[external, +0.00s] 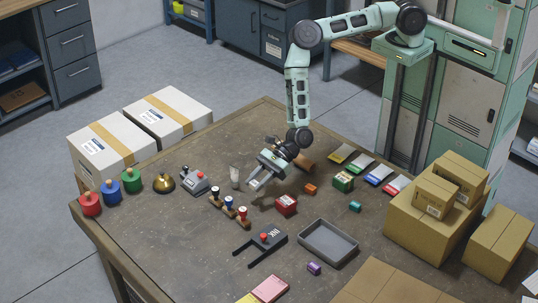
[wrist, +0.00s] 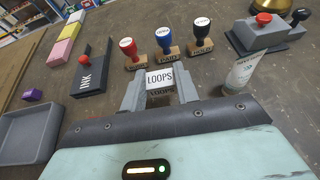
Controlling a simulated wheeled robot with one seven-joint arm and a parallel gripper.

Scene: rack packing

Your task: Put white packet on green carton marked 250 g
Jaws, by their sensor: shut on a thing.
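My gripper (wrist: 160,88) is shut on a small white packet (wrist: 160,78) marked LOOPS, which shows between its fingers in the wrist view. In the external view my gripper (external: 256,184) is above the middle of the table, pointing down and to the left, and the packet is too small to make out clearly. A green carton (external: 343,182) stands on the table to the right of my gripper, in front of the row of coloured packets. Its marking is too small to read. The green carton is not in the wrist view.
A whitish tube (external: 235,176) stands close to the left of my gripper. A grey tray (external: 328,243) lies in front. Brown boxes (external: 405,222) stand at the right.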

